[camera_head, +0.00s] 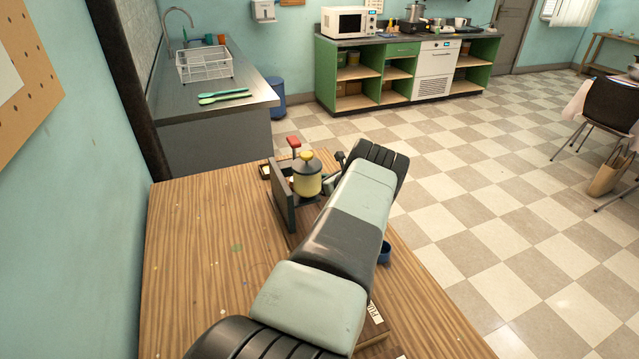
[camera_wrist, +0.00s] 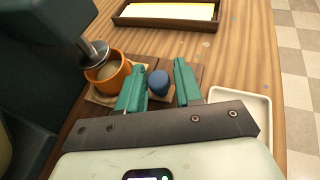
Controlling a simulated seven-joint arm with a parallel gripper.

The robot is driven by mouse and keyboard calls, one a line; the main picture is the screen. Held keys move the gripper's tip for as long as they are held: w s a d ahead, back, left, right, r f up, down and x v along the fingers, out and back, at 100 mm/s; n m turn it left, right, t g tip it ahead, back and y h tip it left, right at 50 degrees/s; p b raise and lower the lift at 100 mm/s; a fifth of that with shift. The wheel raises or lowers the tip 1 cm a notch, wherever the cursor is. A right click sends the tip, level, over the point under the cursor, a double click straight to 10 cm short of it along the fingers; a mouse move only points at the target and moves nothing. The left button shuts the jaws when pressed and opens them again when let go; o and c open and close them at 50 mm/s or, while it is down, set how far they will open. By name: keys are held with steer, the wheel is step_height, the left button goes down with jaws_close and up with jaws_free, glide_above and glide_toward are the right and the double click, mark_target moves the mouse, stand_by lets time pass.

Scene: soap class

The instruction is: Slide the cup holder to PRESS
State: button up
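In the wrist view, an orange cup (camera_wrist: 108,75) with pale contents stands on a tan cup holder (camera_wrist: 97,97). A metal plunger (camera_wrist: 95,53) from a dark press is over the cup and seems to reach into its mouth. A dark blue round knob (camera_wrist: 158,83) stands just right of the cup. My gripper (camera_wrist: 158,80) has teal fingers, one on each side of the knob, with small gaps showing; it is open. Whether the fingers touch the knob is unclear. In the head view my arm hides the cup and fingers. No PRESS mark is readable.
A dispenser with a yellow jar (camera_head: 307,180) and a red-topped part (camera_head: 294,142) stand on the wooden table (camera_head: 190,260). A white tray (camera_wrist: 262,101) and a dark tray (camera_wrist: 128,20) lie nearby.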

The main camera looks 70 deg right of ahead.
steer(key=shift+o, duration=1.2)
steer(key=shift+s+a, duration=0.1)
steer(key=v, duration=1)
steer(key=shift+s+a+r, duration=0.1)
steer(key=shift+s+r, duration=0.05)
steer(key=shift+s, duration=0.1)
